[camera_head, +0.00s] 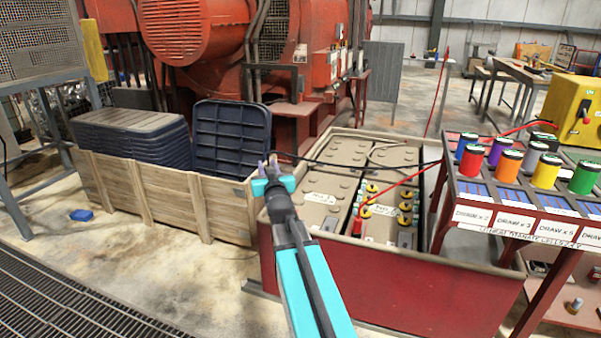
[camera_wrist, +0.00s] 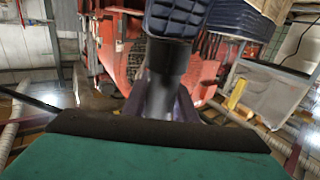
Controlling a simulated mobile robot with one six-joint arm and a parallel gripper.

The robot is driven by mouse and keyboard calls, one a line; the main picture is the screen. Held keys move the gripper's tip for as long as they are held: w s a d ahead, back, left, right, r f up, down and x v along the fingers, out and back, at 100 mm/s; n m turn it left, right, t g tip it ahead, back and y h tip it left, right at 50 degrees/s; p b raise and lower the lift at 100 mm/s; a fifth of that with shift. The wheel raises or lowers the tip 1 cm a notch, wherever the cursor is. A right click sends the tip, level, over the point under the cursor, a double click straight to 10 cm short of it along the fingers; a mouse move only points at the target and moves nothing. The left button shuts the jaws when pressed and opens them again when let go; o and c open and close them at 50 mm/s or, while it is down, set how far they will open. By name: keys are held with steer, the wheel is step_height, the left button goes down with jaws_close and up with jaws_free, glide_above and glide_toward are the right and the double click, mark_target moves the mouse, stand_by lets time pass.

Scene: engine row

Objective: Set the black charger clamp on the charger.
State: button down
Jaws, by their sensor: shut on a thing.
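My gripper (camera_head: 268,172) is in the middle of the head view, raised in front of the dark blue ribbed tray and left of the battery box. It is shut on a small dark thing at its tip, which looks like the black charger clamp (camera_head: 273,159). A black cable runs from there to the right, over the batteries. In the wrist view the clamp (camera_wrist: 163,88) shows as a dark grey shape between the fingers; its jaws are not clear. The yellow charger (camera_head: 562,104) stands at the right, on or behind the red stand, partly cut off by the frame.
A red-sided box (camera_head: 400,285) holds tan batteries (camera_head: 328,190) with a red clamp (camera_head: 357,225) on them. Several coloured cylinders stand on the red stand (camera_head: 475,215). A wooden crate (camera_head: 150,200) with dark trays is at left. A blue piece (camera_head: 81,215) lies on the floor.

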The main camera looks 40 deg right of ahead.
steer(key=a+r+n+y, duration=0.2)
steer(key=a+r+y, duration=0.1)
steer(key=a, duration=1.1)
steer(key=w+a+r+n+t+y, duration=0.1)
steer(key=a+r+n+y, duration=0.1)
steer(key=a, duration=1.3)
step_height(320, 180, up, 3)
steer(key=shift+w+f+y, duration=0.15)
steer(key=shift+w+y, duration=0.1)
steer(key=shift+y, duration=0.45)
steer(key=shift+s+a, duration=0.1)
steer(key=shift+s, duration=0.05)
